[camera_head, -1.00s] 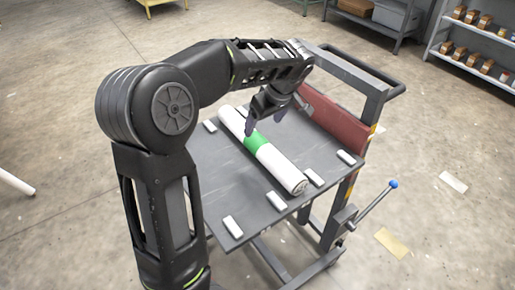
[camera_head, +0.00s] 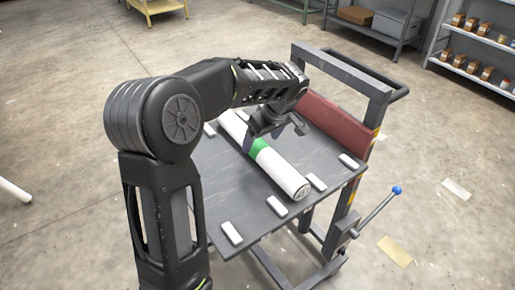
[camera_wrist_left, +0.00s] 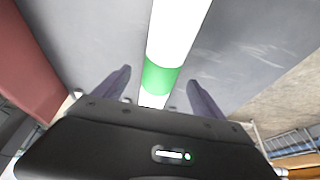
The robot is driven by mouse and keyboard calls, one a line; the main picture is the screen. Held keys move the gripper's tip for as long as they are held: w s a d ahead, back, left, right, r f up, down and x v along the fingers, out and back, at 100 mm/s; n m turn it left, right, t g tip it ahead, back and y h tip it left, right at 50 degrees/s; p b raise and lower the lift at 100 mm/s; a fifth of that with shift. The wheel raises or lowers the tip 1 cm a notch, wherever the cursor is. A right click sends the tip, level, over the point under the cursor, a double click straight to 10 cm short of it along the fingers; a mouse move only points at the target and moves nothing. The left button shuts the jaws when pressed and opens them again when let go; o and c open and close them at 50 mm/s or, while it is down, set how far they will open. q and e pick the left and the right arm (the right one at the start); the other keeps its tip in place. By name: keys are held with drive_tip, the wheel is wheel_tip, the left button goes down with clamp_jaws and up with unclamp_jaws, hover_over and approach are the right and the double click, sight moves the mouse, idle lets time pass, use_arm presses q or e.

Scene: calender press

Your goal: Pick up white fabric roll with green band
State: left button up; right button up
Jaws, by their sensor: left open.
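The white fabric roll (camera_head: 287,178) lies diagonally on the dark top of a cart (camera_head: 240,190). Its green band (camera_head: 259,147) shows beside my left gripper. My left gripper (camera_head: 272,140) is open and stands low over the roll near the band, hiding part of the roll. In the left wrist view the roll (camera_wrist_left: 178,30) runs between the two spread fingers (camera_wrist_left: 155,90), with the green band (camera_wrist_left: 160,78) between the fingertips. I cannot tell whether a finger touches the roll. My right gripper is not in view.
White blocks (camera_head: 277,206) stand along both sides of the roll on the cart top. A red-brown panel (camera_head: 335,128) and a grey frame (camera_head: 372,110) bound the cart's far right side. A blue-knobbed lever (camera_head: 397,190) sticks out at the right. Shelves (camera_head: 480,60) stand farther back.

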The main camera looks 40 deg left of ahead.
sight(259, 143)
use_arm(q)
drive_tip(key=p+x, duration=0.1)
drive_tip(key=x, duration=0.4)
drive_tip(key=shift+f, duration=0.1)
drive_tip(key=shift+c, duration=0.4)
idle(0.3)
clamp_jaws()
idle(0.7)
